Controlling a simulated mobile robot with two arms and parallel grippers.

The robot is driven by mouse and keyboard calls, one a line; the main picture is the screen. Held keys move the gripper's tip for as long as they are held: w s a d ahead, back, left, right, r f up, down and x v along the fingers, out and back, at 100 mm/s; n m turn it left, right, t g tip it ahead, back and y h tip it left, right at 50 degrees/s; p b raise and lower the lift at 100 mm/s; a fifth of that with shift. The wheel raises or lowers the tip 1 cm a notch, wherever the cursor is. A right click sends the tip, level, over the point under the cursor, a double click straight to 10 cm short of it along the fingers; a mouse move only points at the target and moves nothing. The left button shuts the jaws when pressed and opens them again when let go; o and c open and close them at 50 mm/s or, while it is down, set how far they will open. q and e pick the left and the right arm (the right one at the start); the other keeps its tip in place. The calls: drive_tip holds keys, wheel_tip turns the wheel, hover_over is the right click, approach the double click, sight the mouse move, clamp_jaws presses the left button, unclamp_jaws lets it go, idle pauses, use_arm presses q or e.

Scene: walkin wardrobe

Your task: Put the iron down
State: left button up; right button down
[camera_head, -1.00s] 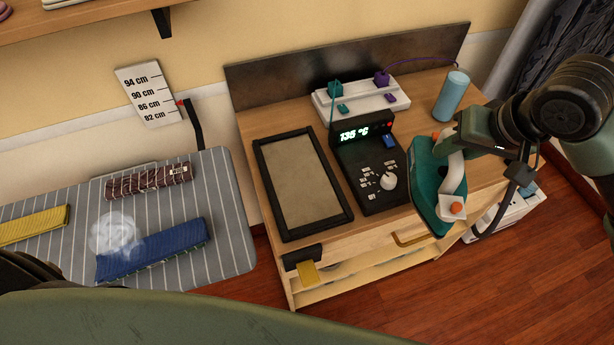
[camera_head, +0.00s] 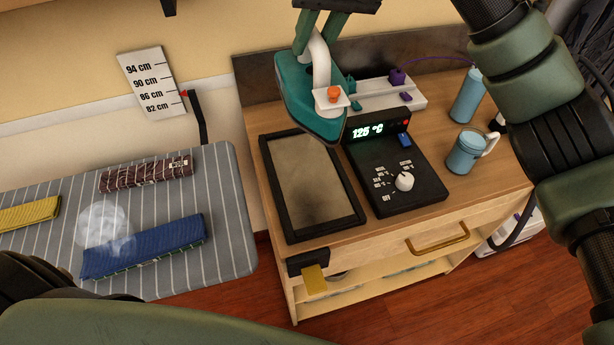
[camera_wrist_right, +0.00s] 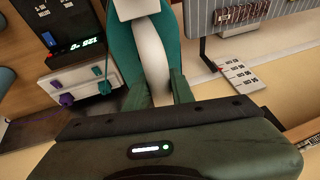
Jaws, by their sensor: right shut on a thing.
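The teal iron (camera_head: 296,88) with a white handle and an orange knob hangs in the air above the back of the wooden cabinet top. My right gripper (camera_head: 322,28) is shut on its handle. In the right wrist view the iron (camera_wrist_right: 119,40) sits between the fingers of my right gripper (camera_wrist_right: 160,88). A black-framed tray with a beige pad (camera_head: 308,185) lies on the cabinet top, below and in front of the iron. Beside it is the black control unit (camera_head: 420,185), whose display reads about 125 °C. My left gripper does not show.
A blue mug (camera_head: 466,152) and a blue bottle (camera_head: 468,95) stand at the right of the cabinet top. A white power strip (camera_head: 385,97) lies behind the control unit. The striped ironing board (camera_head: 215,245) at left carries folded cloths. A height chart (camera_head: 150,85) is on the wall.

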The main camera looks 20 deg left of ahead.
drive_tip(key=shift+s+a+r, duration=0.2)
drive_tip(key=shift+a, duration=0.25)
drive_tip(key=shift+s+a+f, duration=0.1)
drive_tip(key=shift+f, duration=0.15)
wheel_tip(320, 180, down, 19)
drive_tip(key=p, duration=0.1)
drive_tip(key=shift+f, duration=0.15)
drive_tip(key=shift+f+p, duration=0.1)
drive_tip(key=shift+p, duration=0.2)
drive_tip(key=c, duration=1.2)
unclamp_jaws()
drive_tip(key=shift+f, duration=0.15)
drive_tip(key=b+v, duration=0.1)
drive_tip(key=v, duration=1.1)
